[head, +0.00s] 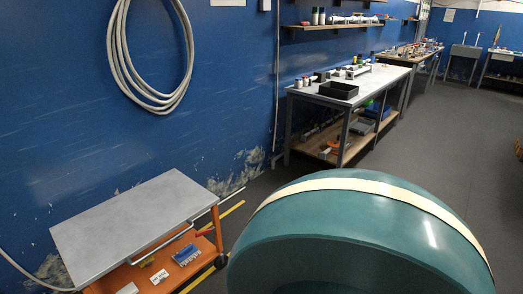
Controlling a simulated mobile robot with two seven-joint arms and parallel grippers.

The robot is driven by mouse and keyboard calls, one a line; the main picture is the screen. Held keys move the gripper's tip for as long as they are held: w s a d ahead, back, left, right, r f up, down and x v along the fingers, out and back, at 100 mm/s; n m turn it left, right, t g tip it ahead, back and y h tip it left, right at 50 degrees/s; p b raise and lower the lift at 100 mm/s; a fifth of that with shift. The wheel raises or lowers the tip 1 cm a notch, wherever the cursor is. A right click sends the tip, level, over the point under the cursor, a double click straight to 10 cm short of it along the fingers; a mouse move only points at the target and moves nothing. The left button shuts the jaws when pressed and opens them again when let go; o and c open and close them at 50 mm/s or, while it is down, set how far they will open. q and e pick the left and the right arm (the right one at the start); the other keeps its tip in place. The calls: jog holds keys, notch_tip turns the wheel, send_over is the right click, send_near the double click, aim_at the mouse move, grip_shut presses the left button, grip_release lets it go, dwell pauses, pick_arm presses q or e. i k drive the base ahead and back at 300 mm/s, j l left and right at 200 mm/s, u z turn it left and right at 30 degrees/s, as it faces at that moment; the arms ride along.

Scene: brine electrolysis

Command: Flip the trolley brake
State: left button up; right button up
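The trolley (135,225) stands at the lower left, close to the blue wall. It has a bare grey top, an orange frame and an orange lower shelf, and the bottom of the picture cuts it off. A dark caster (221,262) shows at its right corner. I cannot make out a brake lever on it at this size. Neither of my grippers is in view.
A large teal rounded body with a cream band (365,190) hides the floor at the lower right. Yellow tape (231,210) runs beside the trolley. A workbench (340,82) stands behind, along the wall. The grey floor (450,140) at the right is mostly clear.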

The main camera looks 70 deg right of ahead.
aim_at(212, 230)
jog(key=l+z, duration=0.1)
jog(key=z, duration=0.3)
jog(key=i+l+z, duration=0.1)
jog(key=z, duration=0.3)
jog(key=i+z, duration=0.1)
jog(key=z, duration=0.25)
jog(key=i+l+z, duration=0.1)
jog(key=z, duration=0.3)
jog(key=i+l, duration=0.1)
jog(key=i, duration=0.4)
jog(key=j+z, duration=0.3)
jog(key=k+j+z, duration=0.15)
jog(key=j+z, duration=0.2)
jog(key=k+j+z, duration=0.1)
jog(key=j+z, duration=0.2)
jog(key=k+j+z, duration=0.2)
jog(key=z, duration=0.15)
jog(key=j, duration=0.1)
